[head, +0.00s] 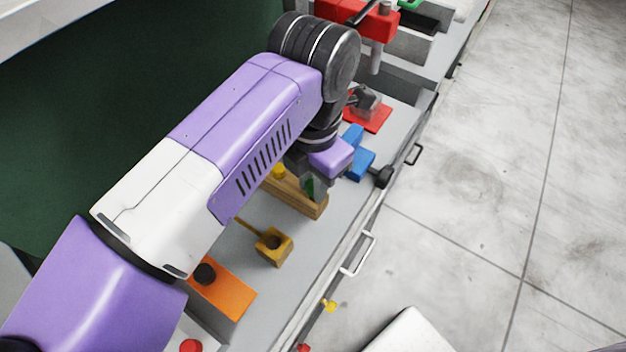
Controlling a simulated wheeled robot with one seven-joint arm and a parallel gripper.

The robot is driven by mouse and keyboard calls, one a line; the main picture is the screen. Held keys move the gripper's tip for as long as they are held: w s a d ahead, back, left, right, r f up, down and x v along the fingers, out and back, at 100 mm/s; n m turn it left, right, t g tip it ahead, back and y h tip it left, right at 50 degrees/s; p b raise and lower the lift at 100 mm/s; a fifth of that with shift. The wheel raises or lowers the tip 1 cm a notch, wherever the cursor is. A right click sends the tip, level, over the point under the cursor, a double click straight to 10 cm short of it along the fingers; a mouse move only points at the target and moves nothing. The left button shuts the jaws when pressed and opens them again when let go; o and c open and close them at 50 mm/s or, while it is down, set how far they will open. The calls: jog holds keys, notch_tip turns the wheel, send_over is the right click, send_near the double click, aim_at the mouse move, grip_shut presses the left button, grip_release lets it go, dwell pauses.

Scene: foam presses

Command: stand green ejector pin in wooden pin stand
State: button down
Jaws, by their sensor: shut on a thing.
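The wooden pin stand (316,208) is a long brown block on the grey bench, partly hidden behind my arm. My gripper (314,190) points down over the near right part of the stand and is shut on the green ejector pin (309,188). Only a small patch of green shows between the fingers. The pin's lower end is hidden, so I cannot tell whether it is in a hole or above the stand. A yellow piece (278,171) shows at the stand's far left part.
A yellow block with a hole and handle (274,246) and an orange block with a black knob (230,290) are nearer. Blue blocks (358,163) and a red plate (369,118) are beyond the gripper. A red press (360,18) stands at the back.

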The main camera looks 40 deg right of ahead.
jog(key=shift+f+b, duration=0.45)
jog(key=c, duration=1.2)
grip_release()
jog(key=shift+o, duration=0.2)
notch_tip(320, 180, up, 5)
jog(key=p, duration=0.6)
jog(key=shift+r, duration=0.2)
jog(key=p, duration=0.2)
jog(key=shift+p, duration=0.3)
jog(key=shift+p, duration=0.5)
notch_tip(320, 180, up, 5)
jog(key=p, duration=0.6)
jog(key=shift+r+p, duration=0.2)
jog(key=shift+p, duration=0.7)
